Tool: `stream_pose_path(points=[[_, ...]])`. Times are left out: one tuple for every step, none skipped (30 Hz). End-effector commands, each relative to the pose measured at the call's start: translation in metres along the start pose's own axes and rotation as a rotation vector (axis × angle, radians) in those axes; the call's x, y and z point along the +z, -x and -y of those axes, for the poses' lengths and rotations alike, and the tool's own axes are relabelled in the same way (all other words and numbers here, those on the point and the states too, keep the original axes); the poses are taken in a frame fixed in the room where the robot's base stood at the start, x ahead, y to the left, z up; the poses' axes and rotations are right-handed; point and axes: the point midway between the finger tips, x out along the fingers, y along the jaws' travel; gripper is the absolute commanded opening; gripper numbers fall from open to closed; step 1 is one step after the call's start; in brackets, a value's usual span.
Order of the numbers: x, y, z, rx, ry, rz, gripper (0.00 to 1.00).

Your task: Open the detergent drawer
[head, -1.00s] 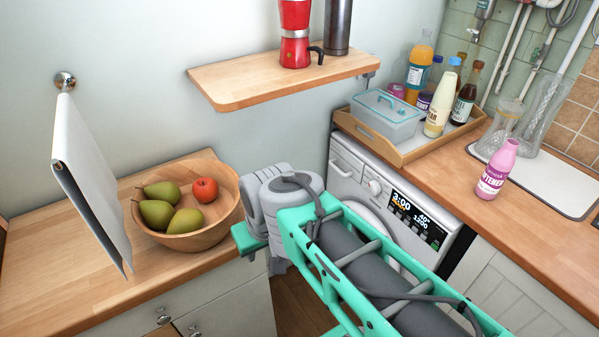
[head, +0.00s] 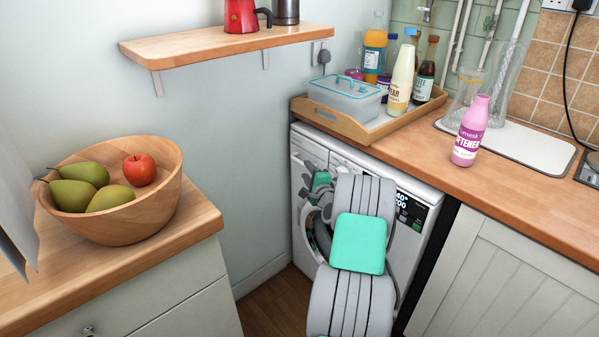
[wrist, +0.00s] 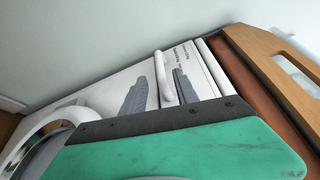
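The white washing machine (head: 425,190) stands under the wooden counter. Its detergent drawer (head: 308,146) is at the upper left of the front, partly hidden by my arm, and looks shut. In the wrist view the drawer front (wrist: 150,68) carries a white bar handle (wrist: 167,82). My gripper (wrist: 162,76) is open, with one dark finger on each side of the handle in that view. I cannot tell whether the fingers touch it. In the head view my gripper (head: 309,178) is small, in front of the machine's upper left.
A wooden tray (head: 345,122) with bottles and a box stands above the machine. A pink softener bottle (head: 469,132) is on the counter. The round door (head: 310,235) is below the drawer. A fruit bowl (head: 130,218) sits on the left worktop. A shelf (head: 225,45) hangs above.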

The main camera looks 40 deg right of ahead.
Motion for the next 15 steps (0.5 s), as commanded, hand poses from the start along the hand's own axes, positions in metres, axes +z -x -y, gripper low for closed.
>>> stream_pose_path(points=[[0.002,-0.007,0.001,-0.002,0.001,0.003,0.36],[0.002,-0.012,0.001,-0.001,0.003,0.003,0.36],[0.003,-0.02,0.001,0.0,0.003,0.004,0.36],[0.003,-0.026,0.0,0.001,0.004,0.004,0.36],[0.003,-0.032,0.0,0.002,0.004,0.005,0.36],[0.003,-0.04,-0.001,0.002,0.005,0.004,0.36],[0.003,-0.046,0.0,0.002,0.004,0.004,0.36],[0.003,-0.051,-0.001,0.002,0.005,0.004,0.36],[0.003,-0.057,-0.001,0.003,0.004,0.004,0.36],[0.003,-0.061,0.0,0.002,0.005,0.003,0.36],[0.002,-0.065,0.0,0.003,0.006,0.003,0.36],[0.003,-0.068,0.0,0.003,0.005,0.003,0.36],[0.003,-0.07,0.0,0.003,0.004,0.003,0.36],[0.003,-0.071,0.0,0.004,0.005,0.002,0.36],[0.003,-0.072,0.0,0.004,0.005,0.002,0.36]])
